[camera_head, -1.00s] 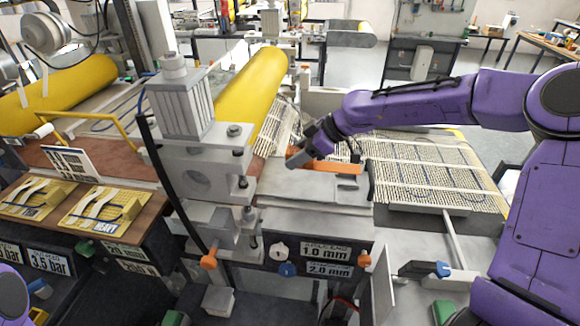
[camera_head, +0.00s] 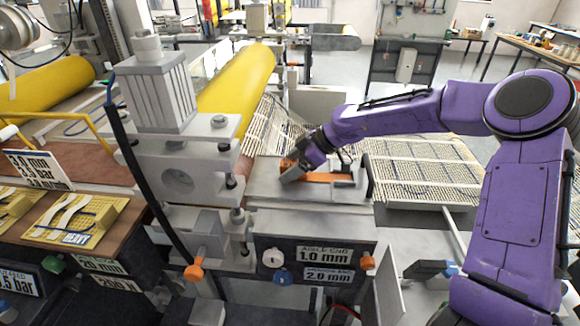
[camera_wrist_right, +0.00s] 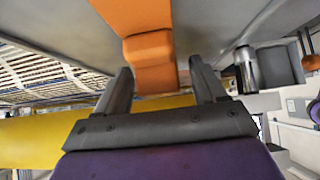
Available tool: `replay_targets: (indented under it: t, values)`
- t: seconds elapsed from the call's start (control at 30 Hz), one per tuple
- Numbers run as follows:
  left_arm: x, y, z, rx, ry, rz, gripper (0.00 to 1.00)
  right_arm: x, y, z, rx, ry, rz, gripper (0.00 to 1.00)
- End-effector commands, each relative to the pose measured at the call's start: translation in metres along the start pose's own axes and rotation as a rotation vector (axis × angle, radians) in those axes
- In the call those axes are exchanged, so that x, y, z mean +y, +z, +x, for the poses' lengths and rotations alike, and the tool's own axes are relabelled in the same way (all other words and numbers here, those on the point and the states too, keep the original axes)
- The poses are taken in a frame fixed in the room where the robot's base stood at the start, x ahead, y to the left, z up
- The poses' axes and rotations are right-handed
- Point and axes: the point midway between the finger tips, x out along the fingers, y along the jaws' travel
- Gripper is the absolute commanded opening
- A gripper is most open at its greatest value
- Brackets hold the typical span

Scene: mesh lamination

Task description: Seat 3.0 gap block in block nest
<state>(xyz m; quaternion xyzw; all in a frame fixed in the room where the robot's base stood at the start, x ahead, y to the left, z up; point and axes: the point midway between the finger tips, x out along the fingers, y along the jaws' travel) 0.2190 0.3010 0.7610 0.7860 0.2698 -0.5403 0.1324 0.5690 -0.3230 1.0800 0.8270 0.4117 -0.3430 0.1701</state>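My right gripper (camera_head: 290,176) is low over the grey plate (camera_head: 275,193) of the machine. An orange piece (camera_head: 328,177) lies along this plate beside the gripper, partly hidden by it. In the right wrist view, the two dark fingers of my right gripper (camera_wrist_right: 160,72) are apart, with a stepped orange part (camera_wrist_right: 150,50) between and beyond them. A gap shows between this part and the right-hand finger. No 3.0 marking shows on the orange, and I cannot tell whether it is the gap block. The block nest is not clearly identifiable. My left gripper is out of view.
A yellow roller (camera_head: 238,85) and a grey press block (camera_head: 180,168) stand left of the plate. A slatted mesh bed (camera_head: 420,170) lies to the right. Labels reading 1.0 mm (camera_head: 323,254) and 2.0 mm (camera_head: 328,275) are on the front. A sign reading 3.0 mm (camera_head: 38,168) stands at left.

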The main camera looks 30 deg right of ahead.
Motion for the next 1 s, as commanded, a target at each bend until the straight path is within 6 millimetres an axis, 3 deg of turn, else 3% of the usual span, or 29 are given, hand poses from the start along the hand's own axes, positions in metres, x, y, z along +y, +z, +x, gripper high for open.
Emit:
replay_targets:
  t: [0.17,0.27,0.4,0.5,0.6,1.0]
  values:
    - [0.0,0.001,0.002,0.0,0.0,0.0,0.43,0.001,-0.001,-0.007,0.003,0.003,-0.003,0.7]
    - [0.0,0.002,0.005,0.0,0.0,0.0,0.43,0.001,-0.001,-0.025,0.006,0.005,-0.004,0.7]
    - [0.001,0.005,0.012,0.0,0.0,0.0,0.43,0.001,-0.001,-0.064,0.007,0.005,-0.005,0.7]
    - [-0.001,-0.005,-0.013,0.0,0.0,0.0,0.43,0.0,-0.007,-0.097,0.003,0.003,-0.001,0.7]
    - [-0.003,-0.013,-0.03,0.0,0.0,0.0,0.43,-0.001,-0.007,-0.112,-0.003,-0.004,0.0,0.7]
    - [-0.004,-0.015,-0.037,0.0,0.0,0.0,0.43,0.0,-0.001,-0.12,0.002,-0.001,-0.001,0.7]
